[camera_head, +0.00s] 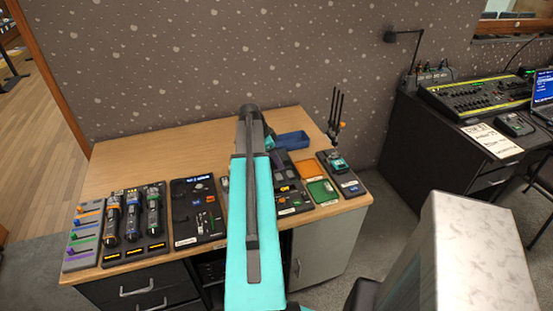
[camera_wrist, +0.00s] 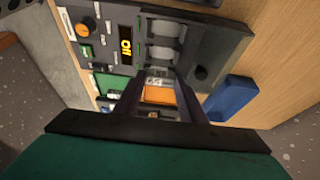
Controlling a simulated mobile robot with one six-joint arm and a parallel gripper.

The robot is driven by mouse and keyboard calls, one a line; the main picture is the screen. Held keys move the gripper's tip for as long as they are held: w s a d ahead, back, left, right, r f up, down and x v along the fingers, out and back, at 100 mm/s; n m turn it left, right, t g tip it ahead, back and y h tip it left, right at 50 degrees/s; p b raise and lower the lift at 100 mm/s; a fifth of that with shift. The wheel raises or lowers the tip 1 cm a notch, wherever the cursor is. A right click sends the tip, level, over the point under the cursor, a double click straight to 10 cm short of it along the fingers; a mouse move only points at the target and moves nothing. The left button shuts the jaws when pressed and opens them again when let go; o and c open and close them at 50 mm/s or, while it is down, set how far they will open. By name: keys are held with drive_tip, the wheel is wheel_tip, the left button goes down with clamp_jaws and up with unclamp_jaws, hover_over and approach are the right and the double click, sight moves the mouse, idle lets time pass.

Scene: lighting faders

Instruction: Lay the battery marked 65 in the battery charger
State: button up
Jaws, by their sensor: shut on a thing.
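In the wrist view, the two dark fingers of my gripper (camera_wrist: 160,86) are shut on a small dark piece with a pale label (camera_wrist: 153,81), probably the battery. The fingers hide most of it and its number is not legible. A dark panel with two grey bays (camera_wrist: 165,40) and a lit yellow display, probably the battery charger, lies beyond the fingertips. In the head view that panel (camera_head: 287,183) is partly hidden behind my teal arm, and my gripper cannot be made out.
An orange tray (camera_head: 304,169) and a green tray (camera_head: 322,191) sit right of the panel. A blue bin (camera_head: 292,140) stands behind it. A device with upright black rods (camera_head: 338,106) stands at the right. Control modules (camera_head: 198,208) fill the desk's left front; the back left is bare.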

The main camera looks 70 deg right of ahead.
drive_tip(key=shift+d+f, duration=0.1)
drive_tip(key=shift+f, duration=0.1)
drive_tip(key=shift+s+f+b, duration=0.1)
drive_tip(key=shift+f+b, duration=1.3)
drive_tip(key=shift+f, duration=1)
